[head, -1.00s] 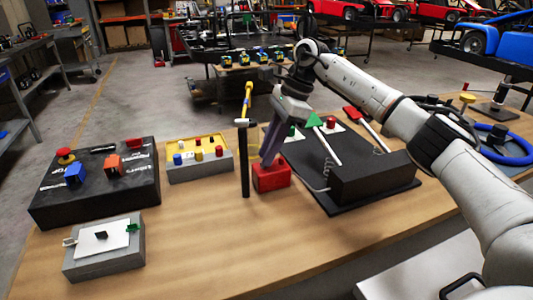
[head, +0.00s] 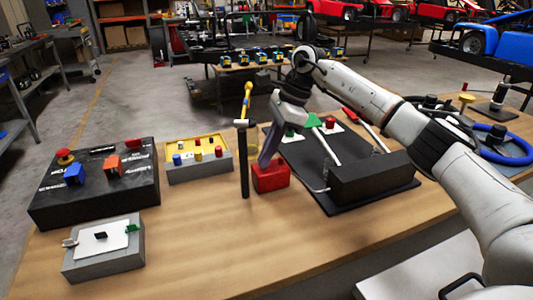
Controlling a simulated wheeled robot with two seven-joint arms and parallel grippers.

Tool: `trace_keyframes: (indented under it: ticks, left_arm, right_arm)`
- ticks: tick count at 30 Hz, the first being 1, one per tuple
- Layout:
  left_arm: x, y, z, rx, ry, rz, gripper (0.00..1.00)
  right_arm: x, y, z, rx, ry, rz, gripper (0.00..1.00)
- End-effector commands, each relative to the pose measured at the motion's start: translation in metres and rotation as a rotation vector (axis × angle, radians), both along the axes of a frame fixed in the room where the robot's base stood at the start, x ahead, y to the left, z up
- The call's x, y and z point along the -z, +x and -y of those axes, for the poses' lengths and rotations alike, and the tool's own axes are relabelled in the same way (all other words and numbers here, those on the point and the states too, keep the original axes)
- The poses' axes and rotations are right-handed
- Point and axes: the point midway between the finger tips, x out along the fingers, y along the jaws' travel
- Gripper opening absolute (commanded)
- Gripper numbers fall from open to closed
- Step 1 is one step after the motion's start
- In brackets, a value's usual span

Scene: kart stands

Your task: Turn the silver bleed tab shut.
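A small silver tab (head: 70,242) sticks out at the left end of the grey box (head: 103,264) at the front left. A silver crosspiece (head: 241,123) tops the black post (head: 245,172) mid-table. The view does not show for certain which silver part is the bleed tab. My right gripper (head: 266,157) points down just above the red block (head: 270,180), beside the post. Its purple fingers overlap edge-on, so their opening is unclear, and they hide part of the block's top. My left gripper is out of view.
A black box with blue and orange knobs (head: 95,190) stands at the left. A black plate with levers (head: 310,160) and a dark block (head: 372,182) lie at the right. The front middle of the table is clear.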

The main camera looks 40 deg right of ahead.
Motion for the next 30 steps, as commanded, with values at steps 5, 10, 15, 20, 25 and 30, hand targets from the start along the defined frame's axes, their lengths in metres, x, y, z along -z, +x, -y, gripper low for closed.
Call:
trace_keyframes:
  ticks: [5,10,15,20,25,30]
  left_arm:
    - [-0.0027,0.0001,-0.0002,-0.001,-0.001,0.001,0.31]
    - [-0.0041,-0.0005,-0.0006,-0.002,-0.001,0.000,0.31]
    - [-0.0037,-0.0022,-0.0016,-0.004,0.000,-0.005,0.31]
    - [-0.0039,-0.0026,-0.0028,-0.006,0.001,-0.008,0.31]
    - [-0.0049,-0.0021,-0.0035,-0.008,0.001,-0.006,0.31]
    - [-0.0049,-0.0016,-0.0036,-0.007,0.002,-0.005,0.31]
  right_arm:
    - [-0.0003,-0.0016,-0.0001,0.094,-0.002,-0.001,0.00]
    - [-0.0005,-0.0030,-0.0010,0.234,-0.002,0.000,0.00]
    - [-0.0005,-0.0041,-0.0025,0.394,-0.001,0.001,0.00]
    - [-0.0004,-0.0050,-0.0036,0.546,-0.002,0.002,0.00]
    - [-0.0005,-0.0055,-0.0056,0.706,0.000,0.003,0.00]
    - [-0.0002,-0.0059,-0.0073,0.855,0.000,0.002,0.00]
